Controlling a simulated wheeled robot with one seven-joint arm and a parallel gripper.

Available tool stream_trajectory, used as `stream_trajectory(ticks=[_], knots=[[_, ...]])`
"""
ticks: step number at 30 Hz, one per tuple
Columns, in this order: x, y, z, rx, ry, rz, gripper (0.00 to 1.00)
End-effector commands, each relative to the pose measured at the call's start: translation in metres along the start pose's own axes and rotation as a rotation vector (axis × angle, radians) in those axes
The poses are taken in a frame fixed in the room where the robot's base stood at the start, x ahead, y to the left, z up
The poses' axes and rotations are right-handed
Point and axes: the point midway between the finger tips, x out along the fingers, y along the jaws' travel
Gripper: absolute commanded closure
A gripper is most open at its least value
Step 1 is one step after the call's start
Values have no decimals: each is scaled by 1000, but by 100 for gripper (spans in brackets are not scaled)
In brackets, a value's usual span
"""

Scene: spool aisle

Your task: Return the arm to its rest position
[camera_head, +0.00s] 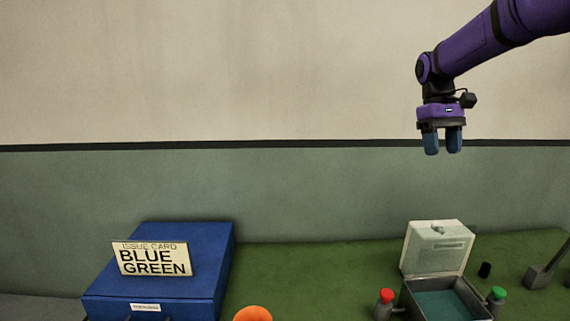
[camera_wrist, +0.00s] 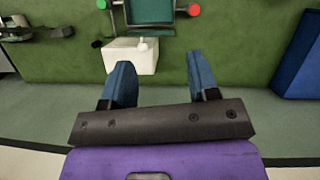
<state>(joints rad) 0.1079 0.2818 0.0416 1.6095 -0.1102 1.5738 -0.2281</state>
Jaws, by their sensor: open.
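My gripper (camera_head: 443,141) hangs from my purple arm at the upper right of the head view, fingers pointing down. It is high above the green surface and touches nothing. In the wrist view, its two blue fingers (camera_wrist: 161,84) are apart with nothing between them. The open box (camera_head: 438,248) with a pale raised lid stands below it. The lid also shows in the wrist view (camera_wrist: 131,57), just beyond the fingertips in the picture.
A blue case (camera_head: 206,258) bears a card (camera_head: 152,258) reading "ISSUE CARD BLUE GREEN". A red-topped post (camera_head: 385,303) and a green-topped post (camera_head: 496,301) flank the box. An orange round thing (camera_head: 253,314) shows at the bottom edge. The air around my arm is clear.

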Motion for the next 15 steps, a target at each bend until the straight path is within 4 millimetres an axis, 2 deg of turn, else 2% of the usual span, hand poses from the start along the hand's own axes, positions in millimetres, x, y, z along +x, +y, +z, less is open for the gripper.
stream_trajectory(ticks=[1, 7, 15], knots=[[-4, -6, 15, 6, 31, 6, 45], [-9, -27, 65, 34, 148, 23, 45], [-1, -54, 130, 72, 308, 34, 45]])
